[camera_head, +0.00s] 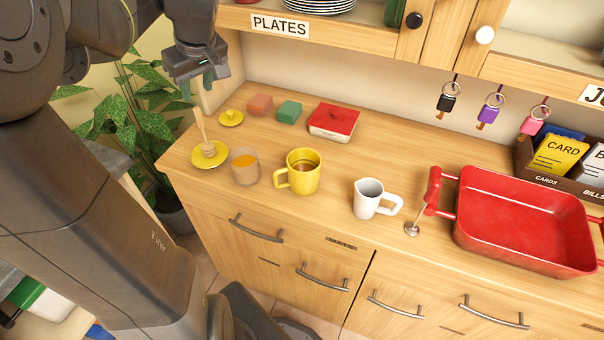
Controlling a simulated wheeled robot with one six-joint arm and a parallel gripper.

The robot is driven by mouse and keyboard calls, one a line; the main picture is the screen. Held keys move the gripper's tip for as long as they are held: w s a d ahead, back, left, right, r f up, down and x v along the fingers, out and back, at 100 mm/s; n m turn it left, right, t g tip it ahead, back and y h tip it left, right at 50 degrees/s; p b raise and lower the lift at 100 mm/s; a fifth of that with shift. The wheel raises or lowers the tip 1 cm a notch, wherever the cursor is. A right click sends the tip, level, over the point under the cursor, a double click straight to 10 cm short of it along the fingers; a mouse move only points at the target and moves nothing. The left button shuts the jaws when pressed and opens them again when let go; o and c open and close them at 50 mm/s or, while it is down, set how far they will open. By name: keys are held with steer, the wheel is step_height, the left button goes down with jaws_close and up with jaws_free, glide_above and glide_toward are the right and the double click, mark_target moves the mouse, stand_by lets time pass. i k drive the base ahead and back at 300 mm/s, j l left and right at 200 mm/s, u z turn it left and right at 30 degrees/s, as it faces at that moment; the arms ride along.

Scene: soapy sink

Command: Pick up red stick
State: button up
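A stick with a red handle (433,188) stands tilted at the left side of the red roasting pan (487,252). Its thin metal shaft runs down to a small round metal end on the counter. The handle overlaps the pan's left handle in the picture, and I cannot tell whether they touch. My gripper (198,86) is at the upper left, above the counter's left end and far from the red stick. Its two fingers point down, apart, with nothing between them.
A white jug (370,199) stands left of the stick. Further left are a yellow mug (304,172), a cup (244,166), a yellow saucer (220,157) with a honey dipper and a red-lidded dish (333,122). Keys (489,111) hang from the cabinet above the counter (330,230).

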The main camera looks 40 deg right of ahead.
mark_target(411, 229)
steer(key=k+l, duration=0.55)
steer(key=k, duration=0.15)
steer(key=k+l, duration=0.6)
steer(key=k, duration=0.15)
